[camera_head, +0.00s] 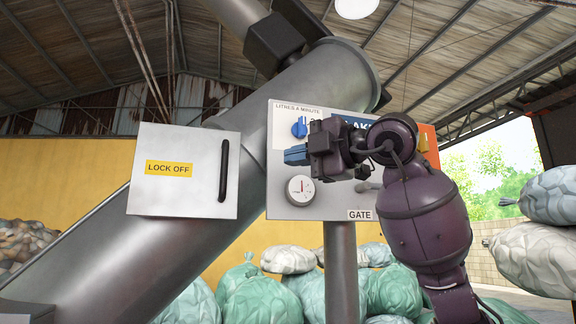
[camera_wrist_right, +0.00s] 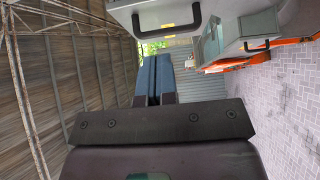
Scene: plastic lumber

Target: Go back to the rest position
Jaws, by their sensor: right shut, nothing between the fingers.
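My right gripper (camera_head: 296,155) is raised in front of the control panel (camera_head: 330,208) in the head view. Its blue fingers point left and look closed together, with nothing held. In the right wrist view the blue fingers (camera_wrist_right: 153,80) lie side by side. The gripper and purple arm hide part of the panel, including some of its labels. I cannot tell whether the gripper touches the panel. My left gripper is in neither view.
A grey box marked LOCK OFF (camera_head: 184,192) with a black handle stands left of the panel. A large slanted metal tube (camera_head: 325,85) runs behind. Filled bags (camera_head: 262,300) lie below and right.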

